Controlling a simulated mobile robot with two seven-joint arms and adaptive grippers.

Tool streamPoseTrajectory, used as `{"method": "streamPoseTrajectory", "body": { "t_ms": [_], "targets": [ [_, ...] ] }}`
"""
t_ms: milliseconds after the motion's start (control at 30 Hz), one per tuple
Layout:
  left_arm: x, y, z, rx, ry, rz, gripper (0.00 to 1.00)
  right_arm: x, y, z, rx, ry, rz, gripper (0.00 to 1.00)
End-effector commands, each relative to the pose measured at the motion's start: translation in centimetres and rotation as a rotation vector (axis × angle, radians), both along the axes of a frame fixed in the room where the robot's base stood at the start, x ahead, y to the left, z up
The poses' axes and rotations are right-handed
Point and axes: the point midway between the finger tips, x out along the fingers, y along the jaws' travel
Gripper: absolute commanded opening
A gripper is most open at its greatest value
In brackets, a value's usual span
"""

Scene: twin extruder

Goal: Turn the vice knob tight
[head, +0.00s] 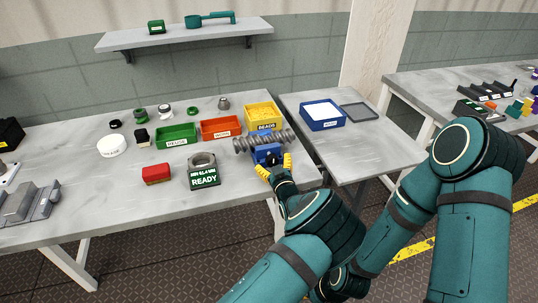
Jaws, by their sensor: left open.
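The blue vice (266,152) stands near the right front edge of the main table, with a long grey extruder screw (248,143) lying across its top. My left gripper (275,166) is at the vice's near side. Its yellow fingertips are apart, one on each side of the dark vice knob (272,159). The knob is small and partly hidden by the gripper, so I cannot tell whether the fingers touch it. My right gripper (334,287) is low at the bottom edge, largely hidden behind my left arm.
A yellow bin (262,115) stands just behind the vice. A green block labelled READY with a metal ring (204,171) and a red block (156,174) are to the left. A side table (374,154) with a blue tray (322,126) stands to the right.

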Motion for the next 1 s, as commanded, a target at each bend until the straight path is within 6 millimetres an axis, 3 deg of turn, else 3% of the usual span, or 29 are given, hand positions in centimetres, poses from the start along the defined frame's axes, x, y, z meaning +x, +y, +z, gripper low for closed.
{"method": "streamPoseTrajectory", "body": {
  "t_ms": [467,667,1000],
  "targets": [
    [-0.18,-0.20,-0.04,0.000,0.000,-0.001,0.76,0.04,-0.02,0.22,0.000,-0.001,-0.001,0.47],
    [-0.17,-0.18,-0.03,0.000,0.000,-0.001,0.10,0.04,-0.02,0.22,0.000,-0.001,-0.001,0.47],
    [-0.16,-0.15,-0.08,0.027,0.009,0.000,0.08,-0.02,-0.01,-0.06,0.000,0.000,0.000,0.47]
  ]
}}
